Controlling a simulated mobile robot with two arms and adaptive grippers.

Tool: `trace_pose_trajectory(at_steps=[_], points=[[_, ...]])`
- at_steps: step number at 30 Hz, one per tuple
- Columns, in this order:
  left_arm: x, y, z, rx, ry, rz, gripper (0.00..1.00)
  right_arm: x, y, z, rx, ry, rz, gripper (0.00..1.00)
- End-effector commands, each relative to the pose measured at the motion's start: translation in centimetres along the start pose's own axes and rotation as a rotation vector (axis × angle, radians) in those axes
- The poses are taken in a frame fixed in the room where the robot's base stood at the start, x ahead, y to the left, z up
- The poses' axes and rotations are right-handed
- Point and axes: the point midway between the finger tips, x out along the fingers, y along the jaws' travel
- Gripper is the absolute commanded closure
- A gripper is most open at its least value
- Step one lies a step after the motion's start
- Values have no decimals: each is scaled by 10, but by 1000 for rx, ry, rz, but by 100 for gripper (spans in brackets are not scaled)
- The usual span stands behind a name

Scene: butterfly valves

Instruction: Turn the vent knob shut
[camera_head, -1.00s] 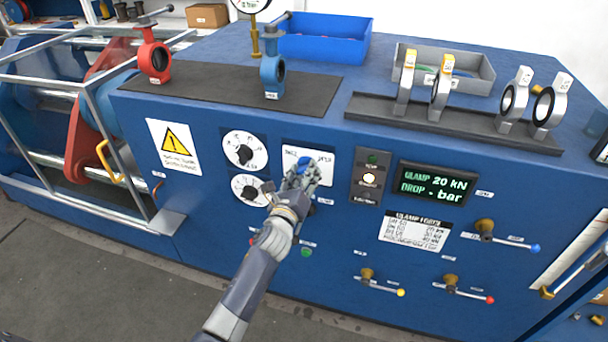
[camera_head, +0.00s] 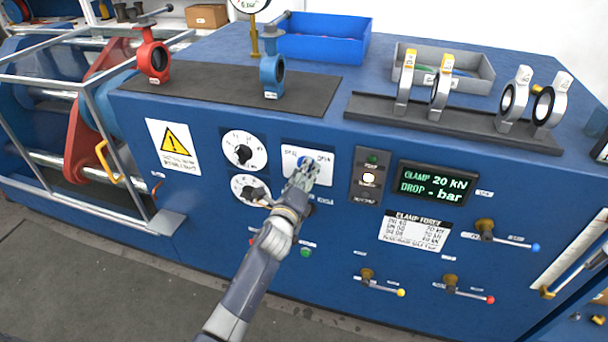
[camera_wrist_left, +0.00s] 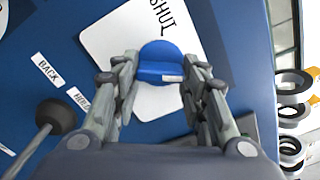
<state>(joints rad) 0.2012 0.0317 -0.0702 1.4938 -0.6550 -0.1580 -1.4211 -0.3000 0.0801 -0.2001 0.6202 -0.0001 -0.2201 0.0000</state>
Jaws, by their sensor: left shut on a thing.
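The vent knob is a round blue knob (camera_head: 304,160) on a white plate (camera_head: 322,157) on the front of the blue bench. In the left wrist view the blue knob (camera_wrist_left: 165,62) shows a raised grip bar and a small white label. In the left wrist view my left gripper (camera_wrist_left: 163,76) has one finger on each side of the knob. My right gripper is not in view.
Two dials (camera_head: 244,151) sit left of the plate, and a grey button panel (camera_head: 369,176) and green-lit display (camera_head: 437,184) sit right. A dark round-ended lever (camera_wrist_left: 57,117) shows near the gripper in the wrist view. Several brass levers (camera_head: 485,228) stick out at lower right.

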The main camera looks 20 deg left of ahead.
Motion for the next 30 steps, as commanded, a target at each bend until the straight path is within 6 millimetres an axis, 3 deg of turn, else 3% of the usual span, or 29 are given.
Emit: trace_pose_trajectory(at_steps=[30], points=[[0,-4,2,-968,0,3,84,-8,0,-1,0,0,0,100]])
